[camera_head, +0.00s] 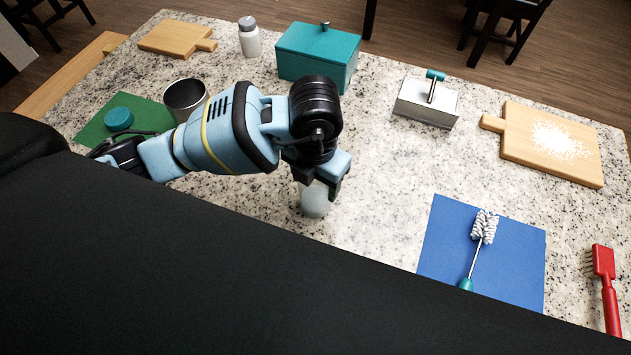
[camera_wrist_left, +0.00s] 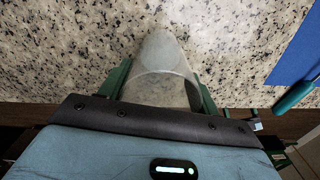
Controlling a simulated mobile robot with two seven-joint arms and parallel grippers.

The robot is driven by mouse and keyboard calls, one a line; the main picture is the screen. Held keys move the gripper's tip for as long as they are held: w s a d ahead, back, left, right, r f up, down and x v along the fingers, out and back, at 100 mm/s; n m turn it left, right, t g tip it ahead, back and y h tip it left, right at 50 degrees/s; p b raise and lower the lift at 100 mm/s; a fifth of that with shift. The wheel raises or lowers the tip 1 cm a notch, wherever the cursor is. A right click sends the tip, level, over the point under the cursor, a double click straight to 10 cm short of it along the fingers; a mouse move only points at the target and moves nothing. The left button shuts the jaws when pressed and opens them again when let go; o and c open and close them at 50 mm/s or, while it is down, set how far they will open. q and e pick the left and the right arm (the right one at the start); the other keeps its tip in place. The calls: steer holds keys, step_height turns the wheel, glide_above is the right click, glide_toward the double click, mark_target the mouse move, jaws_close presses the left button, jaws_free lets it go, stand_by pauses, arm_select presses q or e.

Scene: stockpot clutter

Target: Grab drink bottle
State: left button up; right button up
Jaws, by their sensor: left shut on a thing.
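A pale, see-through, bottle-like thing (camera_head: 314,202) stands near the middle of the counter, with its upper part hidden by the gripper; I take it for the drink bottle. My left gripper (camera_head: 322,187) reaches down over it and is shut on it. In the left wrist view the clear bottle (camera_wrist_left: 165,72) sits between the two green fingers and narrows away from the gripper. A white bottle with a grey cap (camera_head: 249,38) stands apart at the back left. My right gripper is not in view.
A blue mat (camera_head: 440,240) with a bottle brush (camera_head: 484,228) and a red brush (camera_head: 606,280) lie right. Counter just right of the gripper is clear.

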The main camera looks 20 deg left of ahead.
arm_select(q)
steer(key=s+d+r, duration=0.2)
steer(key=s, duration=0.5)
steer(key=s+d+r+p, duration=0.1)
steer(key=s+r, duration=0.2)
steer(key=s, duration=0.5)
steer(key=shift+s+d+p, duration=0.3)
steer(key=shift+d, duration=0.1)
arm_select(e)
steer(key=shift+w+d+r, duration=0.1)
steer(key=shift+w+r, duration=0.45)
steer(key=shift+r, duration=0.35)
arm_select(q)
steer(key=shift+f, duration=0.1)
